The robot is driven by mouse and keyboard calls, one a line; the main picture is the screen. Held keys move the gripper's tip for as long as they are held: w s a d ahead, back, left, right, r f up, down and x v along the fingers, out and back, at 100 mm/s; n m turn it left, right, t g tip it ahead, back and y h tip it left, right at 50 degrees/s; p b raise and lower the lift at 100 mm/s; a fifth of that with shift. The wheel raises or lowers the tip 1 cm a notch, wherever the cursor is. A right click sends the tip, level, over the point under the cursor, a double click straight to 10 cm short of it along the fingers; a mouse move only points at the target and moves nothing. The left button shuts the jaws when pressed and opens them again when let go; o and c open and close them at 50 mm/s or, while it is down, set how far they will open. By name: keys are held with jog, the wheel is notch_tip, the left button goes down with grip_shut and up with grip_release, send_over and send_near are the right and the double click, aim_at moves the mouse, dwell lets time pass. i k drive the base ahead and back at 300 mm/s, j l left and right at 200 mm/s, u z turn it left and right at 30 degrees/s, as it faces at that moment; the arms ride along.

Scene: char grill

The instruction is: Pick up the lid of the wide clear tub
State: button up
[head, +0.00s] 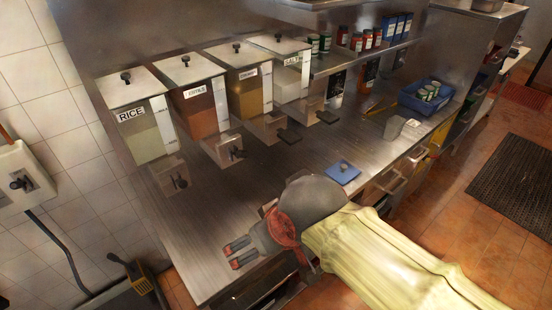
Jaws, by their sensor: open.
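A small blue square lid (343,172) with a dark knob shows on the steel counter, just beyond my arm. I cannot tell whether a wide clear tub is under it; no such tub shows clearly, and my arm hides part of the counter. My gripper (236,254) is open and empty over the near left part of the counter, its fingers pointing left. It is well to the lower left of the blue lid and apart from it.
Several tall dispensers, one marked RICE (144,133), stand along the counter's back with knobbed lids and protruding spouts. A blue crate (409,101) of cans stands at the far right. A shelf (360,56) of jars overhangs the back. The counter's left part (195,225) is clear.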

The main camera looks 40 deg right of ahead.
aim_at(343, 172)
jog(key=z, duration=1.55)
